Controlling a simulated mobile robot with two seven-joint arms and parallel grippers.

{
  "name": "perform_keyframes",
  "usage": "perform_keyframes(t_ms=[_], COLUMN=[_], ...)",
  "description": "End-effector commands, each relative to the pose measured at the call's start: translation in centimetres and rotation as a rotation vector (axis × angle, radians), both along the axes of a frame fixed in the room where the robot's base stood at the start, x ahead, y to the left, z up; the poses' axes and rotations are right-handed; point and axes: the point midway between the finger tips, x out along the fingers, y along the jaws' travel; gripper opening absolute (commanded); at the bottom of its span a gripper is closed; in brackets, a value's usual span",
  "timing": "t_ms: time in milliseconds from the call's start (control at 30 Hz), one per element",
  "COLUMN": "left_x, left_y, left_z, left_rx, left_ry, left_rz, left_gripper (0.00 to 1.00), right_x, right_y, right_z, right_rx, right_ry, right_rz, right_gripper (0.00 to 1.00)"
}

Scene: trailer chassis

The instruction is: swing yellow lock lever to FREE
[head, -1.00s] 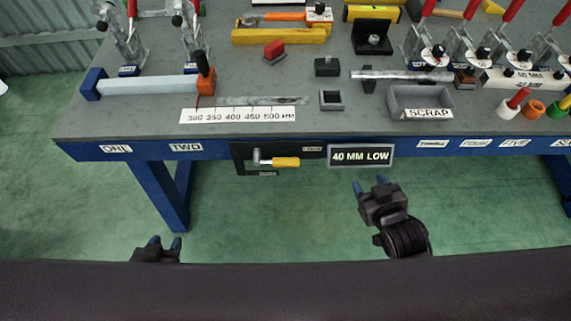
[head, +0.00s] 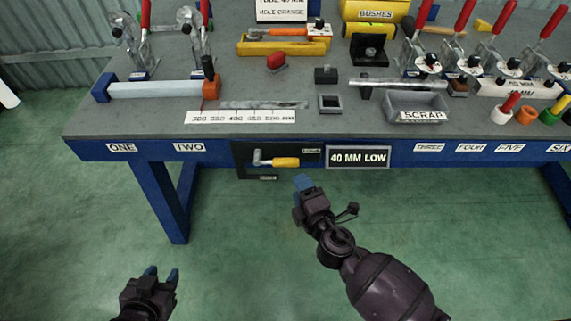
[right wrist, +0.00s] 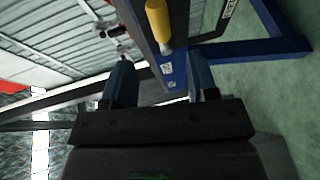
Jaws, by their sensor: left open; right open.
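The yellow lock lever (head: 285,162) is on a dark plate (head: 248,171) on the front face of the table. It points to the right from a grey pivot. In the right wrist view the yellow handle (right wrist: 158,22) shows at the top, ahead of the fingers. My right gripper (head: 303,186) is just below and right of the lever, apart from it; its two blue fingers (right wrist: 160,85) are open and empty. My left gripper (head: 162,275) is open and empty, low at the left. The small labels on the plate are too small to read.
The blue table's edge (head: 400,155) runs across above my right gripper, with a "40 MM LOW" sign (head: 357,157) right of the lever. A table leg (head: 168,205) stands at the left. The green floor (head: 240,240) in front is clear.

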Motion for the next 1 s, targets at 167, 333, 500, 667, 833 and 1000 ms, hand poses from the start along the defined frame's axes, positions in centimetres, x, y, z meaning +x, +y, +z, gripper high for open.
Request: perform_keyframes(t_ms=[167, 333, 500, 667, 833, 1000], left_x=[-0.1, -0.3, -0.4, -0.3, -0.2, -0.2], left_y=[0.0, 0.0, -0.1, -0.2, -0.2, -0.2], left_z=[-0.3, -0.8, -1.2, -1.3, -1.4, -1.3], left_rx=[0.0, -0.001, -0.004, -0.006, -0.005, -0.005], left_ry=[0.004, 0.013, 0.02, 0.02, 0.019, 0.018], left_rz=[0.0, 0.001, 0.003, 0.003, 0.003, 0.001], left_gripper=[0.43, 0.43, 0.43, 0.43, 0.43, 0.43], right_x=[1.9, 4.4, 6.8, 8.4, 9.3, 9.5], right_y=[0.8, 1.9, 2.9, 3.5, 3.9, 4.0], right_z=[-0.3, -0.8, -1.2, -1.5, -1.6, -1.5], right_rx=[0.002, 0.002, 0.003, 0.004, 0.004, 0.004], right_ry=[0.0, 0.002, 0.003, 0.004, 0.004, 0.003], right_rz=[0.0, 0.0, 0.0, -0.001, -0.002, -0.002], right_gripper=[0.53, 0.53, 0.53, 0.53, 0.53, 0.53])
